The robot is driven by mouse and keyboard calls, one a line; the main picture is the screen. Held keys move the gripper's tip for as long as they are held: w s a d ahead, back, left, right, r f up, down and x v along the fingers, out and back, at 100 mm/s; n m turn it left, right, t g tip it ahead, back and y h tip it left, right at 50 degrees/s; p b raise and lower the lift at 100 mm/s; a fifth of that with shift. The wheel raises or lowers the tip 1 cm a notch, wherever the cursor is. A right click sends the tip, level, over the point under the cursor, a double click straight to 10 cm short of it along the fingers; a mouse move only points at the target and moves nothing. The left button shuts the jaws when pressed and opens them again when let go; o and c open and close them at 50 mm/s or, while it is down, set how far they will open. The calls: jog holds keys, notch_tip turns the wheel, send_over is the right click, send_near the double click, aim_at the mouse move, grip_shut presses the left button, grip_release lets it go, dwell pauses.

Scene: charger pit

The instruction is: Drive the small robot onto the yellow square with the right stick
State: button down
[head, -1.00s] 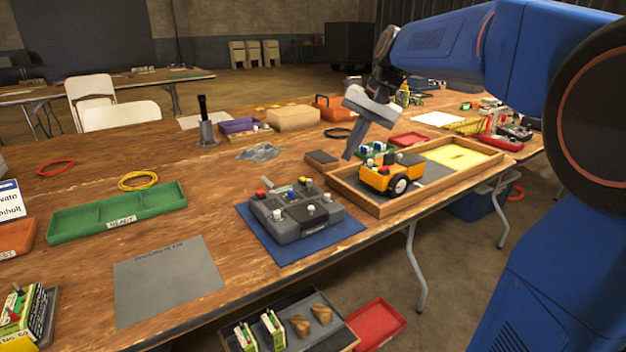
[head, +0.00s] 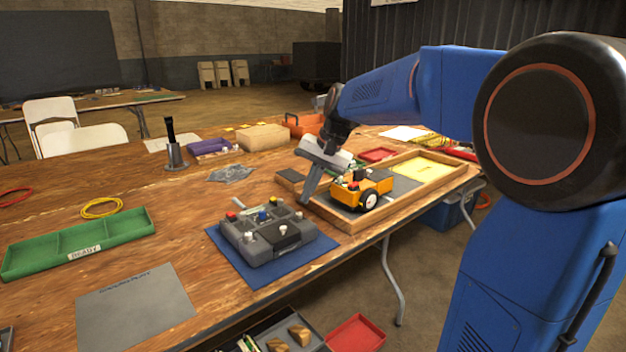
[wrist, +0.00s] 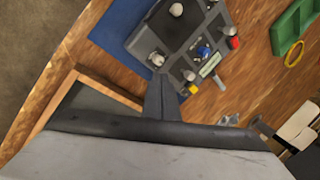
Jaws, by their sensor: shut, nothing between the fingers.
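The small orange robot (head: 376,186) stands on the dark part of the wooden-rimmed tray (head: 352,223). The yellow square (head: 424,168) is bare at the tray's far right end. The grey controller (head: 262,247) lies on a blue mat left of the tray. It has several knobs and sticks, also seen in the wrist view (wrist: 196,46). I cannot tell for sure which is the right stick. My gripper (head: 307,199) is shut and empty, pointing down between the controller and the small robot. Its fingers show in the wrist view (wrist: 160,95), near the controller's white-topped stick (wrist: 157,59).
A green divided tray (head: 85,240) and a grey mat (head: 135,308) lie to the left. A small dark block (head: 289,175) sits behind the gripper. The table's front edge runs close to the controller and the tray. Open wood lies behind the controller.

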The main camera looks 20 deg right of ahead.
aim_at(281, 206)
jog(key=shift+w+a+f, duration=0.45)
jog(key=shift+a, duration=0.15)
jog(key=shift+w+a+f, duration=0.4)
jog(key=shift+a, duration=0.2)
jog(key=shift+w+a, duration=0.55)
jog(key=shift+a, duration=0.15)
